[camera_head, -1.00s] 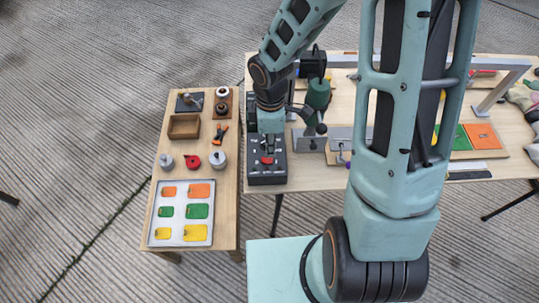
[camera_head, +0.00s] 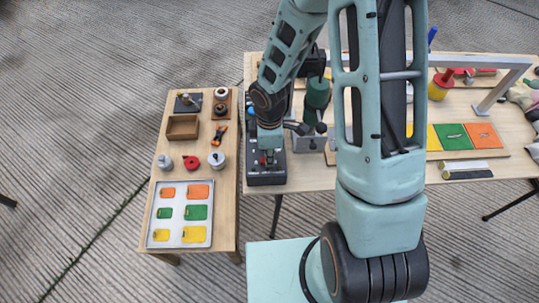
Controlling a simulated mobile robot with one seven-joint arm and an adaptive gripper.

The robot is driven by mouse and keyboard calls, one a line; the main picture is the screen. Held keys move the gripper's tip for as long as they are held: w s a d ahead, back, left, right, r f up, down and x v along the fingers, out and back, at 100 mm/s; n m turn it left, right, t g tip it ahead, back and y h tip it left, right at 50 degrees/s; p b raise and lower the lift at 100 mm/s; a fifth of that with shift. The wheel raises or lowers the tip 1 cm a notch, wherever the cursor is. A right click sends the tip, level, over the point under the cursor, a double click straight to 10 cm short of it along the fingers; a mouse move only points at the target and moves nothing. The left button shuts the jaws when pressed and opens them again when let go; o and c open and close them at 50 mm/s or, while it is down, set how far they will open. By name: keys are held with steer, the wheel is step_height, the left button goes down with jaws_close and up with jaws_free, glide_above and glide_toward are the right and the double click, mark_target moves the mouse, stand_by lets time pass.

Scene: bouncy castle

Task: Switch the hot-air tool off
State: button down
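A dark control box (camera_head: 266,180) sits at the left end of the large table. A bit of red (camera_head: 264,160) shows on its top face, mostly covered by my gripper. My gripper (camera_head: 267,160) points down right over that red part; I cannot tell whether it touches it. Its fingers are small and partly hidden, so open or shut is unclear. A dark green tool (camera_head: 317,92), which looks like the hot-air tool, stands to the right of my wrist in a holder, partly hidden by my arm.
A side table (camera_head: 173,107) on the left carries a wooden box (camera_head: 183,127), small knobs and a tray (camera_head: 152,225) of coloured tags. A grey metal frame (camera_head: 494,92) and coloured panels (camera_head: 452,137) lie on the right. My arm covers the large table's middle.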

steer(key=shift+f+b, duration=0.15)
steer(key=shift+b, duration=0.15)
steer(key=shift+a+h+b, duration=0.1)
steer(key=shift+h+b, duration=0.2)
steer(key=shift+b, duration=0.1)
steer(key=shift+a+f+h+b, duration=0.15)
steer(key=shift+h+b, duration=0.35)
steer(key=shift+b, duration=0.3)
steer(key=shift+a+h+b, duration=0.25)
steer(key=shift+h+b, duration=0.75)
steer(key=shift+b, duration=0.25)
steer(key=shift+r+h, duration=0.3)
steer(key=shift+h, duration=0.2)
steer(key=c, duration=2.2)
jaws_free()
steer(key=shift+o, duration=0.2)
steer(key=shift+r, duration=0.1)
steer(key=shift+a, duration=0.1)
